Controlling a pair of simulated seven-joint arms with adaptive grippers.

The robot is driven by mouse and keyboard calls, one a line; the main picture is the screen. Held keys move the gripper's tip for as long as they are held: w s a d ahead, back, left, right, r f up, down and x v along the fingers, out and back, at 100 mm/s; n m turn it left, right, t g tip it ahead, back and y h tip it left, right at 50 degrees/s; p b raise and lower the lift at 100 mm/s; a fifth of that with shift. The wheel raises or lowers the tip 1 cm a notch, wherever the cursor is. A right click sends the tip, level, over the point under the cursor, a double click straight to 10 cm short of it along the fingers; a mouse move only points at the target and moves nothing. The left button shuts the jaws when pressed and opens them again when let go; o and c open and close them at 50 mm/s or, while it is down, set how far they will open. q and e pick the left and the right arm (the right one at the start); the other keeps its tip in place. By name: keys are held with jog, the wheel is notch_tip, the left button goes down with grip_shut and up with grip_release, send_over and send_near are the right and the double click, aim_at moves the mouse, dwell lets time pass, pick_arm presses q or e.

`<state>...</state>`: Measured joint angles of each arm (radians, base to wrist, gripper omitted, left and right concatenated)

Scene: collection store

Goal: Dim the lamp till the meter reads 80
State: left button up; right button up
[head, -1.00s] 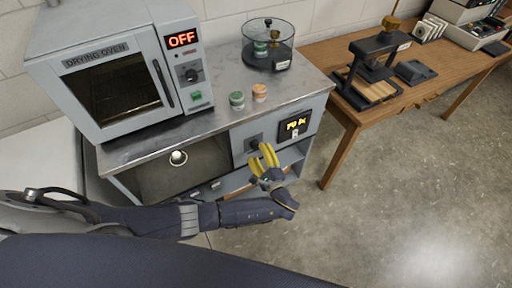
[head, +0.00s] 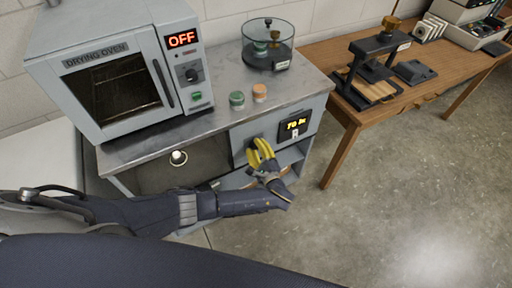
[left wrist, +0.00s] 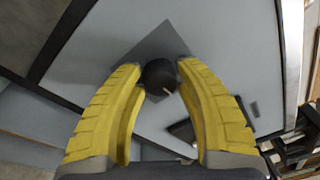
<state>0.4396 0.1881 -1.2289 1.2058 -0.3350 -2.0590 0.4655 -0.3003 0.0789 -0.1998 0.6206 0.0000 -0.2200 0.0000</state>
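The lamp (head: 178,157) glows as a small white light in the dark bay under the bench top. The meter (head: 296,125) is a dark panel with yellow digits on the bench front; it seems to read about 70 lx, but the digits are small. A black dial knob with a pale pointer mark (left wrist: 161,76) sits on a grey plate in the left wrist view. My left gripper (head: 258,147) is at the bench front, left of and below the meter. Its yellow fingers lie on both sides of the knob, seemingly touching it. My right gripper is not in view.
A drying oven (head: 115,85) showing OFF stands on the metal bench top (head: 208,122). A green-lidded jar (head: 237,100), an orange-lidded jar (head: 260,93) and a glass vessel (head: 268,48) stand beside it. A wooden table (head: 350,113) with a press is on the right.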

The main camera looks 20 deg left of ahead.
pick_arm(q)
grip_shut()
jog(key=shift+m, duration=0.6)
jog(key=o, duration=0.6)
grip_release()
jog(key=shift+c, duration=0.2)
jog(key=v, duration=1.2)
jog(key=shift+d, duration=0.1)
